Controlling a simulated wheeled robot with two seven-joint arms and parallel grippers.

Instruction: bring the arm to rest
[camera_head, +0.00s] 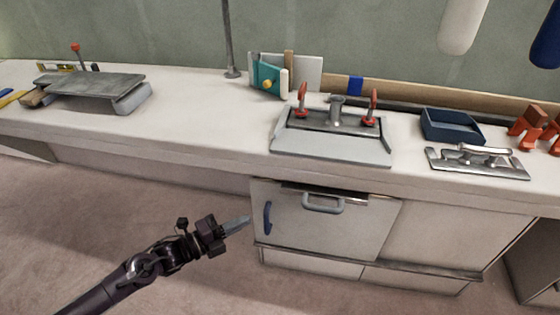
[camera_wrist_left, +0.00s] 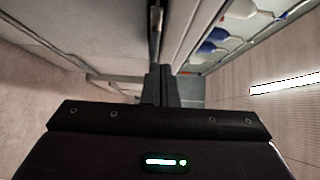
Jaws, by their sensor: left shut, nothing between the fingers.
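My left gripper (camera_head: 236,224) comes in from the lower left in the head view. It is shut and empty, in the air in front of the bench, below the worktop and close to the left edge of the cabinet front. From this view I cannot tell its exact distance from the cabinet. The closed fingers also show in the left wrist view (camera_wrist_left: 161,87), pointing away from the camera with nothing between them. My right gripper is in neither view.
The white bench (camera_head: 185,118) runs across the room. Below it is a cabinet door (camera_head: 350,222) with a grey handle (camera_head: 323,208) and a blue handle (camera_head: 267,217). A fixture with red clamps (camera_head: 330,148) and a blue tray (camera_head: 452,126) stand on top. The floor (camera_head: 60,215) at left is clear.

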